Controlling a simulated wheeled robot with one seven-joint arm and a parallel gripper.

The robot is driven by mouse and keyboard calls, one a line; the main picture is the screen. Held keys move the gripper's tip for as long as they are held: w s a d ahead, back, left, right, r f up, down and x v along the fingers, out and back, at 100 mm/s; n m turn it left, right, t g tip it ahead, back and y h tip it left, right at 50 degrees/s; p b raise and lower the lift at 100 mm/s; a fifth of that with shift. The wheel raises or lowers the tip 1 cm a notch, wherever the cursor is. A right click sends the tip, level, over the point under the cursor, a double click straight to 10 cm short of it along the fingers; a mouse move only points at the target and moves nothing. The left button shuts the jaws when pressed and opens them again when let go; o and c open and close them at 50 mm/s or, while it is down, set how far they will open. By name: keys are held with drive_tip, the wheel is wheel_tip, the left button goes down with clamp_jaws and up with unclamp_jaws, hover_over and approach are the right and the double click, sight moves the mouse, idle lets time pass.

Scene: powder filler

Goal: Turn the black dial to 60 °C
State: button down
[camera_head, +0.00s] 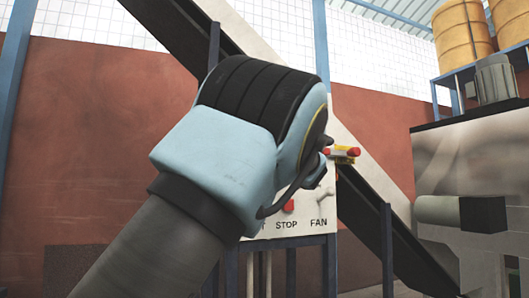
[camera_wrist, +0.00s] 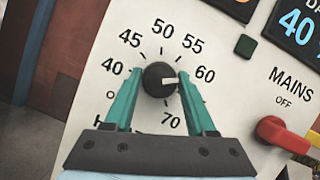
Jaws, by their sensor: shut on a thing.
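The black dial (camera_wrist: 155,72) sits on a white panel in the wrist view, inside a ring of printed numbers from 40 to 70. Its white pointer line faces right, roughly toward the 60 mark (camera_wrist: 205,74). My gripper (camera_wrist: 161,76) has its two teal fingers at the left and right sides of the dial, shut on it. The right finger covers the scale between 60 and 70, so the exact tick is hard to read. In the head view my wrist hides the dial and fingers.
A red MAINS switch (camera_wrist: 284,134), marked OFF nearby, is right of the dial. Blue-digit displays (camera_wrist: 298,25) and a dark green square (camera_wrist: 244,46) are above right. In the head view, a red STOP button (camera_head: 289,206) and FAN switch (camera_head: 325,199) are close to my wrist.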

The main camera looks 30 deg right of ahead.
idle(0.3)
drive_tip(key=shift+c, duration=1.1)
unclamp_jaws()
drive_tip(key=b+v, duration=0.3)
drive_tip(key=v, duration=0.7)
drive_tip(key=shift+s+f, duration=0.2)
drive_tip(key=shift+s, duration=0.15)
